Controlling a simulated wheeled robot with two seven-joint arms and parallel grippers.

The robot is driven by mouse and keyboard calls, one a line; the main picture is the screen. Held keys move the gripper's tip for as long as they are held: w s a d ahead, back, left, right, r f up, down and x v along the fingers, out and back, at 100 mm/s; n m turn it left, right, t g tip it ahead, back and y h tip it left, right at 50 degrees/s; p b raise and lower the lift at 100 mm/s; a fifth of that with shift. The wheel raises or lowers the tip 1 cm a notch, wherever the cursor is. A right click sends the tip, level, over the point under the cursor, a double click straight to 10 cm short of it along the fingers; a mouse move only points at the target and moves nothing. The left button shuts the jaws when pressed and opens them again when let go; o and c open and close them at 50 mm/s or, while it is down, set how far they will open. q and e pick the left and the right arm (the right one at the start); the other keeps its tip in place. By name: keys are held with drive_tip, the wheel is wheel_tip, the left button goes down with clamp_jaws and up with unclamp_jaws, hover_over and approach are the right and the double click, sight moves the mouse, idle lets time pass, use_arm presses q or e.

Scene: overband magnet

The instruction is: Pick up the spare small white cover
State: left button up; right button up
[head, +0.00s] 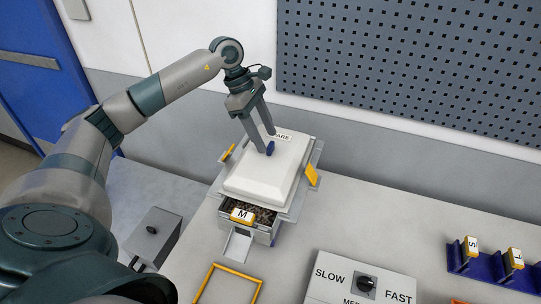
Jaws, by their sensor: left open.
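The white cover (262,175) sits at the middle of the picture, on top of a grey box-like unit on the bench. A label (283,136) ending in "ARE" shows at its far edge, its start hidden by my gripper. A small dark blue handle (270,148) stands on the cover. My left gripper (267,143) points down over the cover, its fingers open, with the tips close to the blue handle. I cannot tell whether they touch it. My right gripper is not in view.
Under the cover, a tray (262,217) of dark bits has a yellow "M" tag (242,215). Yellow pieces (312,175) flank the cover. A SLOW/FAST dial panel (345,278), a yellow frame (233,268) and a blue rack (487,268) stand nearby. A perforated panel (420,60) is behind.

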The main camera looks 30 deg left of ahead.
sight(271, 155)
use_arm(q)
drive_tip(key=shift+p+x, duration=0.6)
drive_tip(key=shift+x, duration=0.8)
clamp_jaws()
